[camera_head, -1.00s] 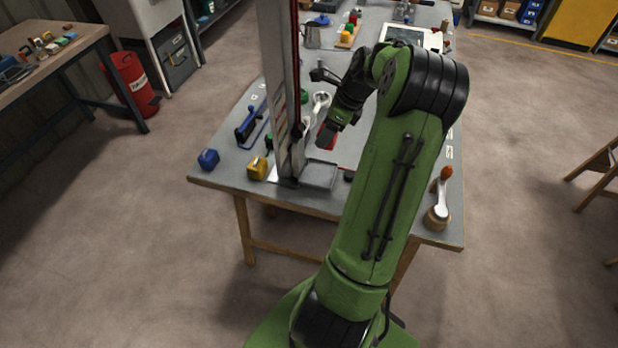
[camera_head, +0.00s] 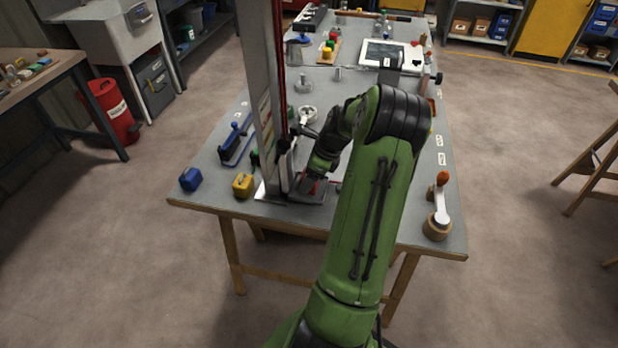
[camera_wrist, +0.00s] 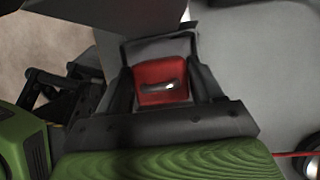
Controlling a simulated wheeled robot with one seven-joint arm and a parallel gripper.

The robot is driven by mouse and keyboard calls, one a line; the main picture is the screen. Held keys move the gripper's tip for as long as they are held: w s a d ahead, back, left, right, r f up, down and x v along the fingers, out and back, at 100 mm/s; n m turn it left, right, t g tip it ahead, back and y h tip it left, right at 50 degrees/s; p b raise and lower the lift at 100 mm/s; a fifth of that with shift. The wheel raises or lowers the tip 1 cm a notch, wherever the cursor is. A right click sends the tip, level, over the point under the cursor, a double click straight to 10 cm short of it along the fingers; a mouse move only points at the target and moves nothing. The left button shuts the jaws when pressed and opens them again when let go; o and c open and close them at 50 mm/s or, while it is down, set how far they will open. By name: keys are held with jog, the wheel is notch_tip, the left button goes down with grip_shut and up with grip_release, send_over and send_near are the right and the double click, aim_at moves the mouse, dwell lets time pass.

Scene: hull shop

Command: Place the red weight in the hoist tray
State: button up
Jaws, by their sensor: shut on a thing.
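The red weight (camera_wrist: 160,72) sits between the two dark fingers of my gripper (camera_wrist: 163,88) in the wrist view, and my gripper is shut on it. A bit of the red weight (camera_head: 309,186) also shows in the head view below my gripper (camera_head: 312,180). The hoist tray (camera_head: 306,198) is a small grey tray at the foot of the tall hoist column (camera_head: 268,100). My gripper and the weight are at the tray, low over it. The fingers hide much of the weight, and I cannot tell whether it touches the tray floor.
A yellow weight (camera_head: 243,185) and a blue weight (camera_head: 191,179) stand left of the hoist near the bench's front edge. A blue-handled tool (camera_head: 236,140) lies behind them.

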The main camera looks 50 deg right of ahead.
jog(key=o, duration=1.7)
jog(key=shift+c, duration=0.2)
jog(key=shift+r, duration=0.1)
jog(key=p+v, duration=0.4)
jog(key=v, duration=0.8)
jog(key=shift+s, duration=0.15)
